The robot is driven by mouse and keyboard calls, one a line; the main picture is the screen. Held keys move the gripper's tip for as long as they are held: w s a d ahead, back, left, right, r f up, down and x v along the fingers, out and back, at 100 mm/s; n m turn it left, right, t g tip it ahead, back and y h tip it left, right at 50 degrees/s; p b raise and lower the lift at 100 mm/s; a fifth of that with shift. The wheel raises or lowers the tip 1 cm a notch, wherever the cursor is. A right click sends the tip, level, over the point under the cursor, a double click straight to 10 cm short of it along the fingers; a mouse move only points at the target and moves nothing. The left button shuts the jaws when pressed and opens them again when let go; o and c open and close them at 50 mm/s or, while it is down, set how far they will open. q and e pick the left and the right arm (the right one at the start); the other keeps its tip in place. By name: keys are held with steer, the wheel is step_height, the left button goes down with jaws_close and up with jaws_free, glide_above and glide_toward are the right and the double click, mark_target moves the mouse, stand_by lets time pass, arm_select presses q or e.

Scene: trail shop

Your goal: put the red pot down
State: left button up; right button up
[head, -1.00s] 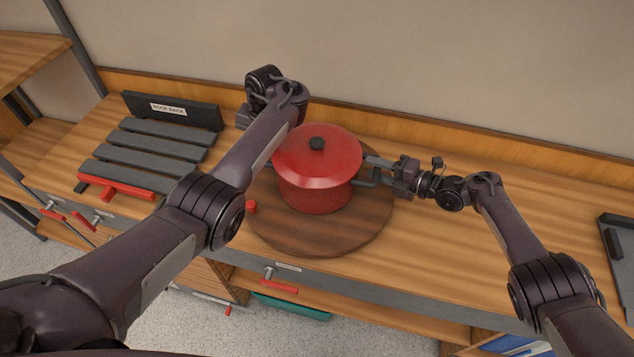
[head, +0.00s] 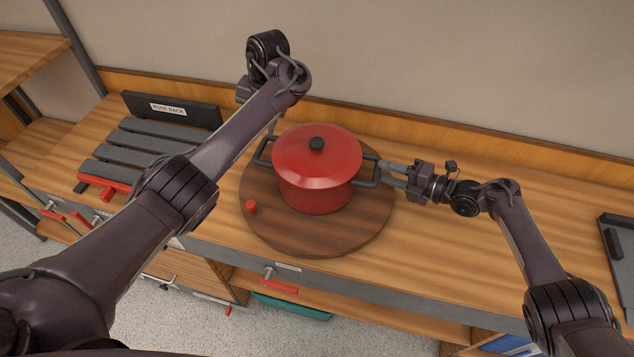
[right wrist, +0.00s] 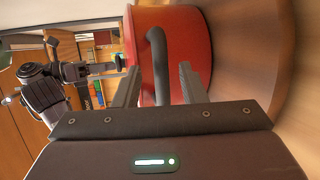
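The red pot (head: 318,180) with its lid on stands upright on a round wooden board (head: 335,238). It also shows in the right wrist view (right wrist: 188,50). My right gripper (head: 388,175) is open at the pot's right handle (head: 368,181). In the right wrist view the handle (right wrist: 158,60) lies between the two spread fingers, with gaps on both sides. My left gripper (head: 271,124) is raised behind the pot's left handle (head: 262,152), mostly hidden by its own arm. It shows small in the right wrist view (right wrist: 100,69), and its finger gap is unclear.
A small red peg (head: 251,207) is on the board's left. A grey slatted rack (head: 150,145) with a "ROOF RACK" sign (head: 168,108) is at left on the wooden bench (head: 440,240). A dark tray (head: 615,250) lies at far right. Bench space right of the board is clear.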

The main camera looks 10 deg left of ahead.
steer(key=v, duration=0.8)
steer(key=shift+s+d, duration=0.2)
